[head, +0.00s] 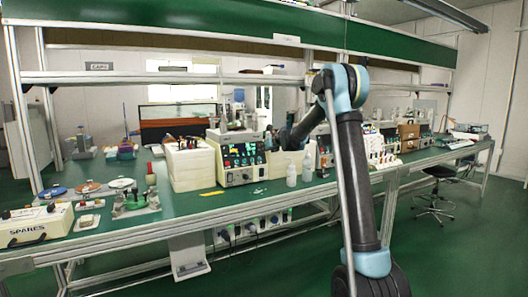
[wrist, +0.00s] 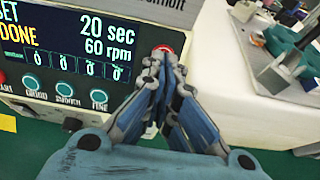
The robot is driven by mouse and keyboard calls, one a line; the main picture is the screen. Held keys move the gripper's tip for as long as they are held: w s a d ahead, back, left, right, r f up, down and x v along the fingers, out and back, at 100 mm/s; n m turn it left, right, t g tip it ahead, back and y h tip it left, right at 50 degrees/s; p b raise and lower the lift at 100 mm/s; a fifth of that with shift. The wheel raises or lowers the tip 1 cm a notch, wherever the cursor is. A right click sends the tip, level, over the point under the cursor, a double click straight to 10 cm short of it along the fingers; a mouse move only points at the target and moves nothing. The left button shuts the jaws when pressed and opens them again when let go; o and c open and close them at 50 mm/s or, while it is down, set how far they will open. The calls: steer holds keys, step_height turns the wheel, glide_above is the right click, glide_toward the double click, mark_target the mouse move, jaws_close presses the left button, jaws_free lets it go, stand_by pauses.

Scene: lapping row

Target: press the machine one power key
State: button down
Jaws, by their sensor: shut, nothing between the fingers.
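The machine (head: 238,158) is a cream box with a dark front panel on the green bench in the head view. In the wrist view its panel (wrist: 85,50) fills the upper left, with a lit display reading "20 sec" and "60 rpm" and a row of teal keys (wrist: 64,90) below. A red round key (wrist: 163,46) shows at the panel's right end, partly hidden by my fingertips. My gripper (wrist: 160,58) is shut and empty, its tips right at the red key. I cannot tell whether they touch it.
A yellow strip (head: 211,193) lies on the bench. A tray with small parts (wrist: 280,70) shows at the right of the wrist view.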

steer(key=shift+w+a+f, duration=0.1)
steer(key=shift+w+a, duration=0.25)
steer(key=shift+w, duration=0.15)
steer(key=shift+s+d, duration=0.25)
steer(key=shift+s, duration=0.05)
steer(key=v, duration=1.3)
steer(key=shift+s, duration=0.15)
steer(key=shift+d, duration=0.2)
